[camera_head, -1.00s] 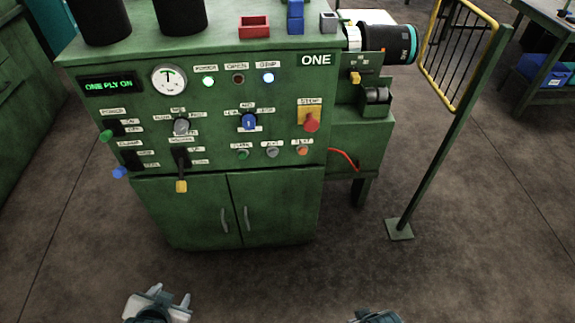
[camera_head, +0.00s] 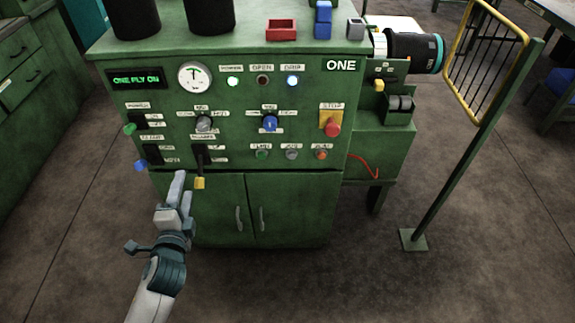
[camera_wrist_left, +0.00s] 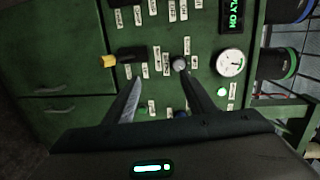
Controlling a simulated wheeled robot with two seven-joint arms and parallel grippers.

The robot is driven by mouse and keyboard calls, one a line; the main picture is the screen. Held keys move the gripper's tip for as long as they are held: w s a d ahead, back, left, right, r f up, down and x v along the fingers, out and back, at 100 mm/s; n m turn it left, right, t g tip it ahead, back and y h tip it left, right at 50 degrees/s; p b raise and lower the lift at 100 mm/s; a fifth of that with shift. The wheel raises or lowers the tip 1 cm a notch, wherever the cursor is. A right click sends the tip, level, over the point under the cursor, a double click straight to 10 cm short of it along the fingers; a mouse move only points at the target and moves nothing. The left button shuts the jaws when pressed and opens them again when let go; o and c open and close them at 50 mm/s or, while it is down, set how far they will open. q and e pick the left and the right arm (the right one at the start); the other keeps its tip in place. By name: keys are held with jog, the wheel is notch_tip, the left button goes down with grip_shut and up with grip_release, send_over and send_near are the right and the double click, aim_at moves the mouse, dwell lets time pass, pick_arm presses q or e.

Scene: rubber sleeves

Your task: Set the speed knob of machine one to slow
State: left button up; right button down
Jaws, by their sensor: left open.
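Green machine (camera_head: 205,80) has "ONE" on its front panel. A grey knob (camera_head: 204,124) sits below the round gauge, with small labels left, above and right that seem to read slow, mid and fast; its setting is too small to tell. It also shows in the left wrist view (camera_wrist_left: 179,63), close to the tip of one finger. A blue knob (camera_head: 270,123) sits to its right. My left gripper (camera_head: 181,185) is open and empty, below and left of the grey knob, in front of the panel's lower edge. My right gripper is out of view.
A yellow-tipped lever (camera_head: 199,182) sticks out below the grey knob, close to my left gripper. Green (camera_head: 130,129) and blue (camera_head: 140,166) tipped levers are at the left. A red stop button (camera_head: 333,129) is at the right. A yellow gate (camera_head: 462,75) stands farther right.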

pick_arm(q)
jog(key=w+d+r+m, duration=0.1)
jog(key=w+r+m+t+h, duration=0.1)
jog(key=m, duration=0.1)
jog(key=shift+w+d+r, duration=0.3)
jog(key=shift+d+r, duration=0.05)
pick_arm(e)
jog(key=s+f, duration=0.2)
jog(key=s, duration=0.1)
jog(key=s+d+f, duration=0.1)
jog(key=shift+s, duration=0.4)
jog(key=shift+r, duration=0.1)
pick_arm(q)
jog(key=p, duration=0.2)
send_near(203, 128)
jog(key=w, duration=0.7)
jog(key=shift+w+f+p, duration=0.15)
jog(key=shift+w+p, duration=0.15)
jog(key=shift+w, duration=0.65)
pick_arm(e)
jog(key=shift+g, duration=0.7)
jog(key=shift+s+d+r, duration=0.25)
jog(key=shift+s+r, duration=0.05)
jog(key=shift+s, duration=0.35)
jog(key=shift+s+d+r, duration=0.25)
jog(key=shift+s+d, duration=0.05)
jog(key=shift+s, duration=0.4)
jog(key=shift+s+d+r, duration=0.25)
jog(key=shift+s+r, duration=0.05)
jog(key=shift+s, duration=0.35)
